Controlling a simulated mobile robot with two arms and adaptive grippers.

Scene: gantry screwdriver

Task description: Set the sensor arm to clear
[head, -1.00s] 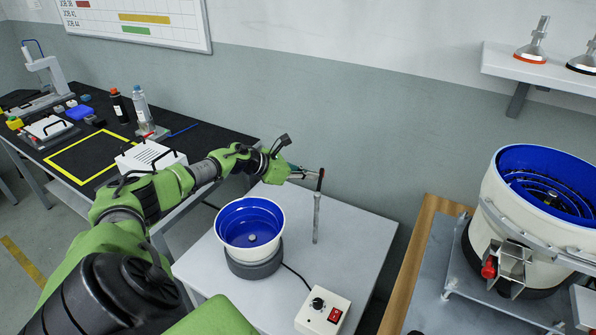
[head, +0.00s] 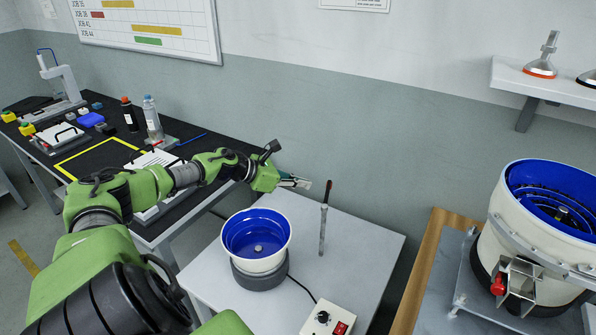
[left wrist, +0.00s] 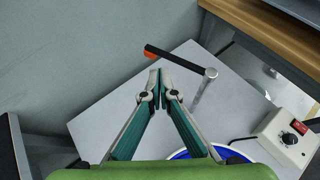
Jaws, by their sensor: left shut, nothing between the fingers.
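The sensor arm (head: 327,191) is a dark bar on top of a thin grey upright post (head: 322,232) behind the small blue-bowl feeder (head: 257,240). In the left wrist view the sensor arm (left wrist: 178,60) is a black bar with an orange tip. There it reaches left from the post (left wrist: 203,88), away from the bowl. My left gripper (head: 308,184) is shut and empty, just left of the sensor arm in the head view, with a small gap. In the left wrist view its fingertips (left wrist: 160,76) lie just below the bar. My right gripper is not in view.
A control box (head: 327,319) with a red switch and black knob sits at the front of the small grey table (head: 375,240). A large blue-bowl feeder (head: 540,230) stands at right. A black workbench (head: 100,147) is at left. The wall is close behind the post.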

